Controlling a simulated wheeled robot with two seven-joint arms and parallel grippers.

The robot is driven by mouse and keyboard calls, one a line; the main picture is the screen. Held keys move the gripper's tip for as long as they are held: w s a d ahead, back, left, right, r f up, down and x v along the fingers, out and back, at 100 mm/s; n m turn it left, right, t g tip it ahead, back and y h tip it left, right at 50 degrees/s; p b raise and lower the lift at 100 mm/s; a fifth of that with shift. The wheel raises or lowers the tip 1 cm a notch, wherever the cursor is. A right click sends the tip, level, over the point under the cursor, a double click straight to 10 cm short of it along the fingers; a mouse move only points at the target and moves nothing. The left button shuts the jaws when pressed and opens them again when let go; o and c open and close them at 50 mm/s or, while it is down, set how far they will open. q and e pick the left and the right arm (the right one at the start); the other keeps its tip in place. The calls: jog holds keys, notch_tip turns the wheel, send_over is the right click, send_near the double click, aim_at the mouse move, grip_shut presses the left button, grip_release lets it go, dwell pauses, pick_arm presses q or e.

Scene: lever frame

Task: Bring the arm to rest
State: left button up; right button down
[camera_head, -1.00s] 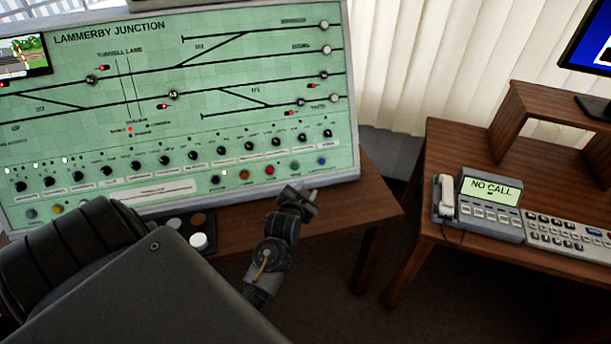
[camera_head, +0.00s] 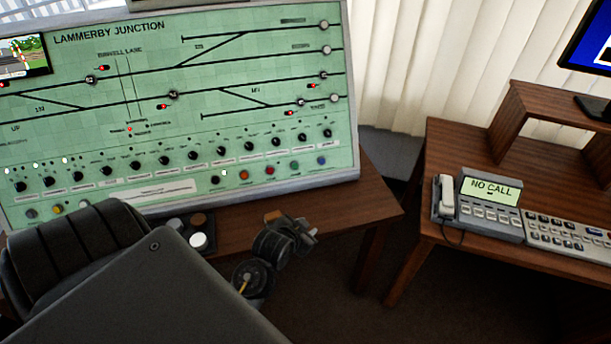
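One of my arms shows low in the middle of the head view, beside a large dark grey part of my body. I take it for the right arm. Its gripper (camera_head: 306,230) is small and dark, in front of the wooden desk's (camera_head: 345,205) front edge. It appears clear of the green control panel (camera_head: 230,70) above it. Nothing is visible in it, but its finger gap cannot be made out. My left gripper is not in view.
The panel, labelled LAMMERBY JUNCTION, has a row of black knobs and coloured buttons. A second desk (camera_head: 460,150) at right holds a phone (camera_head: 480,205) reading NO CALL. Dark floor lies between the desks.

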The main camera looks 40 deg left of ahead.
jog(key=shift+w, duration=0.25)
